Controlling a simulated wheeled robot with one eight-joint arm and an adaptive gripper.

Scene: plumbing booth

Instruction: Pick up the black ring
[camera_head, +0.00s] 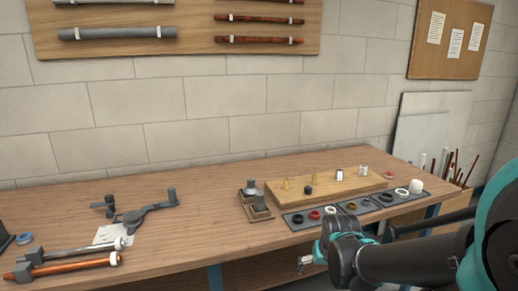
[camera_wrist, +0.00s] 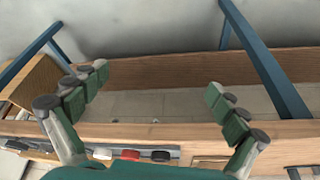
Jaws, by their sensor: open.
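A black ring (camera_head: 298,218) lies at the left end of a dark tray (camera_head: 287,224), beside a red ring (camera_head: 314,214). Another dark ring (camera_head: 386,197) lies farther right in the same tray. In the wrist view a black ring (camera_wrist: 160,155) shows near the bottom, beside the red one (camera_wrist: 130,154). My gripper (camera_wrist: 157,80) is open, its two green-grey fingers wide apart with nothing between them. In the head view my gripper (camera_head: 322,250) is in front of the table edge, below the tray's left part; its fingertips are not clear there.
A wooden block (camera_head: 325,188) with small fittings stands behind the tray. A metal fitting on a base (camera_head: 254,203) stands left of it. Pipes (camera_head: 65,266) and a grey tool (camera_head: 140,214) lie on the left. Blue table legs (camera_wrist: 265,60) cross the wrist view.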

